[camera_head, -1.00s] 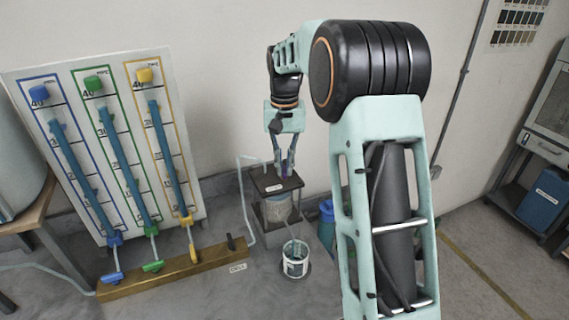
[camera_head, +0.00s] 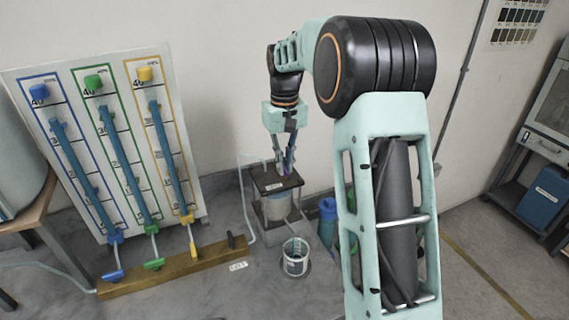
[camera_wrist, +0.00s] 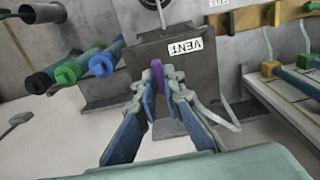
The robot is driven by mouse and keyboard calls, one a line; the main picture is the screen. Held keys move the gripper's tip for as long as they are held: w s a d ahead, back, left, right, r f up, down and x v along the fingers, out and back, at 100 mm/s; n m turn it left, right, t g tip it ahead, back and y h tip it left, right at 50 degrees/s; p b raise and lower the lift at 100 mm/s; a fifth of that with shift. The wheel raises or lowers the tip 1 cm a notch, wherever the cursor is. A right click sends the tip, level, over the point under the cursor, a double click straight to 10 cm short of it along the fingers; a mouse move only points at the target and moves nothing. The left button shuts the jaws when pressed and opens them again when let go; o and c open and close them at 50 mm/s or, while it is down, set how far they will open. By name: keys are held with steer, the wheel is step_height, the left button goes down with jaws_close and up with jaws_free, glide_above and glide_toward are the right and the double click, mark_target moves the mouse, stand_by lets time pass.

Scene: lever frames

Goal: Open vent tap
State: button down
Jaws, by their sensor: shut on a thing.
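The vent tap's purple handle (camera_wrist: 157,76) stands up in the wrist view, between the fingertips of my gripper (camera_wrist: 164,73). My gripper is shut on it. In the head view my gripper (camera_head: 283,168) points down at the dark top plate (camera_head: 262,190) of a small stand, and a bit of purple shows at its fingers. A white VENT label (camera_wrist: 191,48) lies on this plate beside the handle. The tap's base is hidden by the fingers.
A clear vessel (camera_head: 277,208) sits under the plate. A panel (camera_head: 66,90) with blue, green and yellow tubes leans at left, above a brass manifold (camera_head: 180,265) with coloured taps. Blue and green cylinders stand right of the stand.

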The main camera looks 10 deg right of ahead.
steer(key=c, duration=2)
jaws_free()
steer(key=shift+c, duration=0.2)
steer(key=shift+r, duration=0.15)
step_height(320, 180, up, 12)
